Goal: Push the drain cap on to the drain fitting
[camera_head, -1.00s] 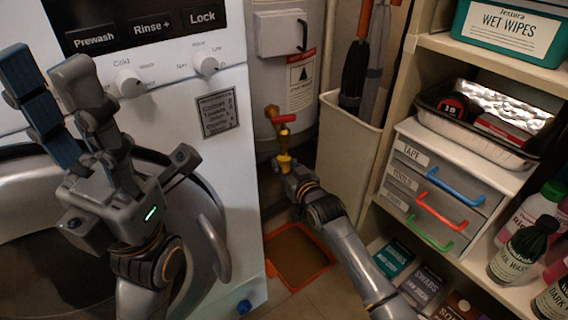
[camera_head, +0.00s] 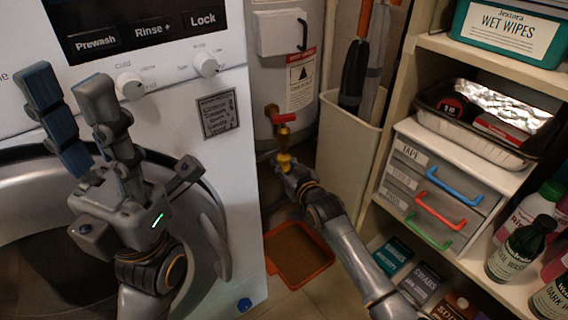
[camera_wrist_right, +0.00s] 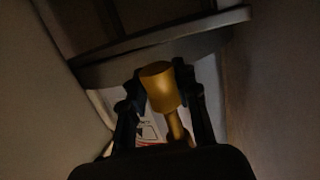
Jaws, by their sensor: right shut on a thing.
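The drain fitting (camera_head: 282,125) is a brass valve with a red handle, low on the front of the white tank in the head view. Just below it is a brass piece (camera_head: 285,158), which I take to be the drain cap. My right gripper (camera_head: 287,165) is shut on it from below. In the right wrist view the gold cylinder (camera_wrist_right: 160,86) sits between both fingers. I cannot tell whether the cap touches the fitting's outlet. My left gripper (camera_head: 68,92) is open and empty, fingers up, in front of the washing machine.
The washing machine (camera_head: 218,145) stands close on the left. A beige bin (camera_head: 348,150) and shelves with a drawer unit (camera_head: 445,180) stand on the right. An orange-rimmed tray (camera_head: 300,257) lies on the floor below the fitting. A narrow gap separates washer and bin.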

